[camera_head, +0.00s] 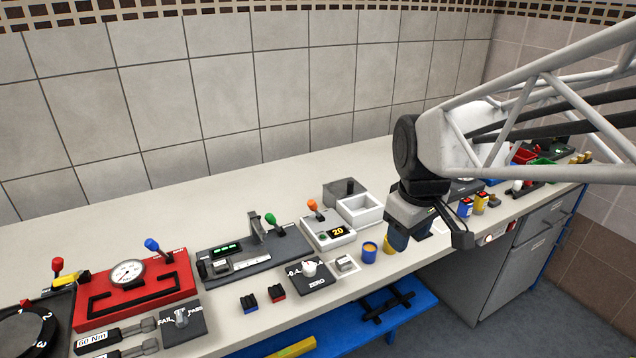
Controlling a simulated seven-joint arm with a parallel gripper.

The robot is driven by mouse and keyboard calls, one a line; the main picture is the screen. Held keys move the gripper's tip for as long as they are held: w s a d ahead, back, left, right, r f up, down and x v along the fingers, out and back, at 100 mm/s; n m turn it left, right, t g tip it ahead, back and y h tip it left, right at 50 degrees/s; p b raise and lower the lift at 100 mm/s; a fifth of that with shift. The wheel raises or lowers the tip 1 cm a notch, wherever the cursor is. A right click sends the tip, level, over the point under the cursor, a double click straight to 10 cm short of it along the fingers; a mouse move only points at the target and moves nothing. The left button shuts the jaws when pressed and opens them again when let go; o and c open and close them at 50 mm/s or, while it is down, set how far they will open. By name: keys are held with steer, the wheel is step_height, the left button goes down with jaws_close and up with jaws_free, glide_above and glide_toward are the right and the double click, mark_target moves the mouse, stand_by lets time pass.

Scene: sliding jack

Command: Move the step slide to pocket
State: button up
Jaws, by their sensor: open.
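My gripper (430,238) hangs at the right of centre, over the front part of the bench, open with nothing visible between its fingers. A small grey metal block with a stepped look (345,263) sits near the bench's front edge, left of my gripper; it may be the step slide, but no label confirms this. The box may be the pocket; I cannot tell for sure. My gripper is apart from all of these.
A blue cup (369,252) and a yellow piece stand close to my gripper. The back strip of the bench (200,207) is clear.

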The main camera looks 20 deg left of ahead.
steer(key=w+a+f+n, duration=0.1)
steer(key=w+a+n, duration=0.1)
steer(key=a, duration=0.4)
steer(key=w+a+f+n, duration=0.1)
steer(key=w+a+n, duration=0.15)
steer(key=a, duration=0.45)
steer(key=n+g, duration=0.2)
steer(key=n, duration=1)
glide_above(200, 262)
steer(key=shift+h, duration=0.3)
step_height(200, 262, down, 12)
steer(key=shift+s+f, duration=0.1)
steer(key=shift+f, duration=0.1)
steer(key=shift+f, duration=3.85)
jaws_close()
